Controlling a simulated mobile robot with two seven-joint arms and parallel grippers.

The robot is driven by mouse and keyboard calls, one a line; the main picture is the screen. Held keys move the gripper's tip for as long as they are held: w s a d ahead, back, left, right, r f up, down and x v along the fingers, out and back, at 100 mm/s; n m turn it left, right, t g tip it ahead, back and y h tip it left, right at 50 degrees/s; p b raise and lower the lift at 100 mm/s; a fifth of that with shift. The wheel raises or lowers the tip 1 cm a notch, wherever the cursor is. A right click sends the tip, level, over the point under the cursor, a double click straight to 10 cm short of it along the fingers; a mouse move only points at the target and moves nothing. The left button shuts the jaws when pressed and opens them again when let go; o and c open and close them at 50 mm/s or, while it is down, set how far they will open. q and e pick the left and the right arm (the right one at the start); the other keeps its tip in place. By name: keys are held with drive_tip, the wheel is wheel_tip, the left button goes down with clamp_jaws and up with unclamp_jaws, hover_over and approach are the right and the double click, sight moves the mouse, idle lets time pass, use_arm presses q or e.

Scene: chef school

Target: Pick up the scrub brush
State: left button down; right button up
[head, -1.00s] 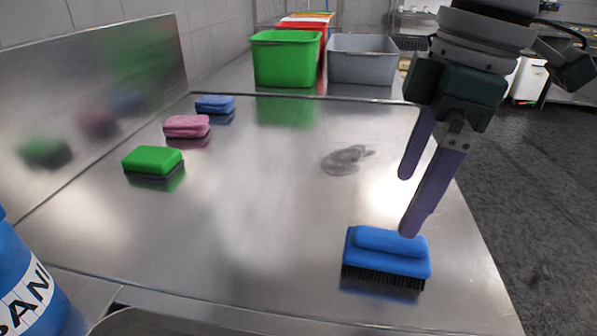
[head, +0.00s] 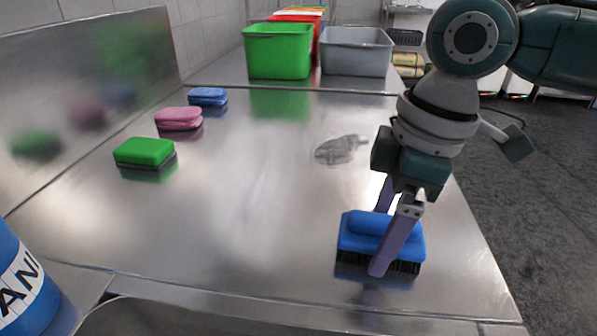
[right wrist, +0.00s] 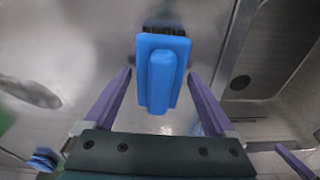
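The blue scrub brush (head: 352,240) with dark bristles lies bristles down on the steel table (head: 230,220), near its front right. My right gripper (head: 381,245) is lowered over it, with one purple finger in front of the brush and the other behind it. In the right wrist view the brush (right wrist: 161,72) lies between the two spread fingers of the gripper (right wrist: 160,85), with a gap on each side. The right gripper is open.
Green (head: 144,152), pink (head: 179,118) and blue (head: 208,96) sponges lie at the left. A green bin (head: 278,52) and a grey bin (head: 356,53) stand at the back. A blue container (head: 25,285) is at the lower left.

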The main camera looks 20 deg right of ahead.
sight(386, 218)
drive_tip(key=c, duration=1.2)
wheel_tip(386, 218, up, 20)
drive_tip(key=p, duration=0.3)
